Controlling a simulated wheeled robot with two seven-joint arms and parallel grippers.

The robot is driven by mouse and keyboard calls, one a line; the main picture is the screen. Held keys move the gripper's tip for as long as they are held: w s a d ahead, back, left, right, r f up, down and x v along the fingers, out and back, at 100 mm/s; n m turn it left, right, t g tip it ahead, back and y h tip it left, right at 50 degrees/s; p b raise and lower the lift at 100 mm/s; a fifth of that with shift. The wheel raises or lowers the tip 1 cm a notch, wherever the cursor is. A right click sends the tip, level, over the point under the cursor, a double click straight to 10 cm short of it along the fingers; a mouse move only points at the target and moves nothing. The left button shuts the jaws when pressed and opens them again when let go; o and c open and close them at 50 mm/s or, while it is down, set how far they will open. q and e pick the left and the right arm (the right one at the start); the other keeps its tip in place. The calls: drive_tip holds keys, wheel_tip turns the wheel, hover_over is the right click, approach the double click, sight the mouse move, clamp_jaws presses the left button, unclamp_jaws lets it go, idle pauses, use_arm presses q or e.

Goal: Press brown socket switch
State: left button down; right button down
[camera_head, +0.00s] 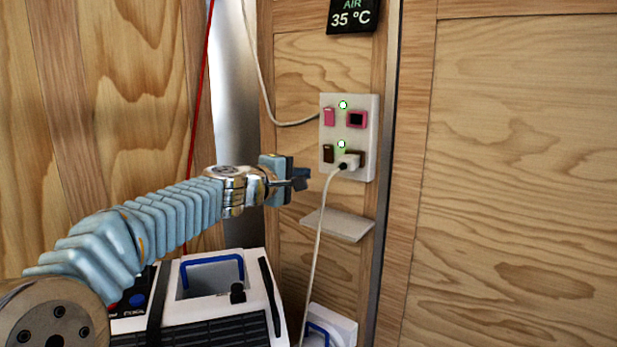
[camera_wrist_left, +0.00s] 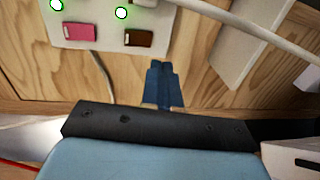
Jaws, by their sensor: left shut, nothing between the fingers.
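The brown switch (camera_head: 328,153) is at the lower left of a white wall panel (camera_head: 349,181). It also shows in the left wrist view (camera_wrist_left: 138,38). A brown socket (camera_head: 360,157) beside it holds a white plug (camera_head: 348,161). Above are a pink switch (camera_head: 329,117) and a pink socket (camera_head: 357,119). Green lights glow near both rows. My left gripper (camera_head: 303,179) is shut and empty, left of and a little below the brown switch. In the left wrist view its fingertips (camera_wrist_left: 162,66) appear below and right of the switch. I see no contact. My right gripper is out of view.
A white cable (camera_head: 319,230) hangs from the plug. A small shelf (camera_head: 338,225) sits below the panel. A white-and-black machine with a blue handle (camera_head: 212,263) stands beneath my left arm. A red cord (camera_head: 198,90) hangs at left. A display (camera_head: 352,15) reads 35 °C.

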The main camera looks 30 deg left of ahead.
use_arm(q)
drive_tip(key=s, duration=0.2)
drive_tip(key=s+b, duration=0.1)
drive_tip(key=s, duration=0.3)
drive_tip(key=shift+a+f, duration=0.25)
drive_tip(key=shift+f, duration=0.1)
